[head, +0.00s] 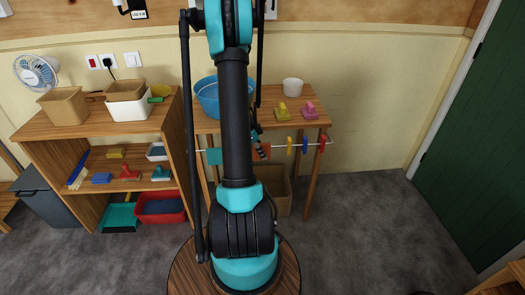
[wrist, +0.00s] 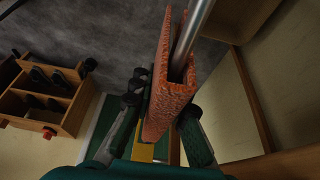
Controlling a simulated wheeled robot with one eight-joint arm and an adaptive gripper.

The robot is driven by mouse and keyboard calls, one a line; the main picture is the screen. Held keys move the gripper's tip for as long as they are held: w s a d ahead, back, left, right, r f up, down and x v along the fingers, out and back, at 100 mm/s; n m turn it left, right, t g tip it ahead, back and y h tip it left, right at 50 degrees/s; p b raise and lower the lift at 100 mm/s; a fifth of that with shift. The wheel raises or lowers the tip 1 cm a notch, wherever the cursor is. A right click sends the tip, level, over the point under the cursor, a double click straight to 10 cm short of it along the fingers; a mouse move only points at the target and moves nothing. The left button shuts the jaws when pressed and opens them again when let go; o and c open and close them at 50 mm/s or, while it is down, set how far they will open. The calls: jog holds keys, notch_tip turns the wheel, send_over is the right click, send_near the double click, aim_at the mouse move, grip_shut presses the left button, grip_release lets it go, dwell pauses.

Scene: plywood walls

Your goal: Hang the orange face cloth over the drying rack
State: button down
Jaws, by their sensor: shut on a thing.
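The orange face cloth (wrist: 168,85) is folded in the wrist view, with a metal rail (wrist: 193,38) of the drying rack running between its two layers. My gripper (wrist: 165,112) has a finger on each side of the cloth and is shut on it. In the head view a small part of the cloth (head: 263,152) shows beside my arm at the rack's rail (head: 279,146), below the table's front edge. My arm hides much of the cloth and rail there.
A teal cloth (head: 213,156) hangs further left on the rail. Yellow (head: 290,145), blue (head: 305,145) and red (head: 322,143) pegs are to the right. The table (head: 300,115) holds a blue basin (head: 207,97) and a white pot (head: 293,87). Floor at right is clear.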

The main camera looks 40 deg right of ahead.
jog(key=shift+f, duration=0.3)
jog(key=c, duration=1.4)
grip_release()
jog(key=shift+r, duration=0.1)
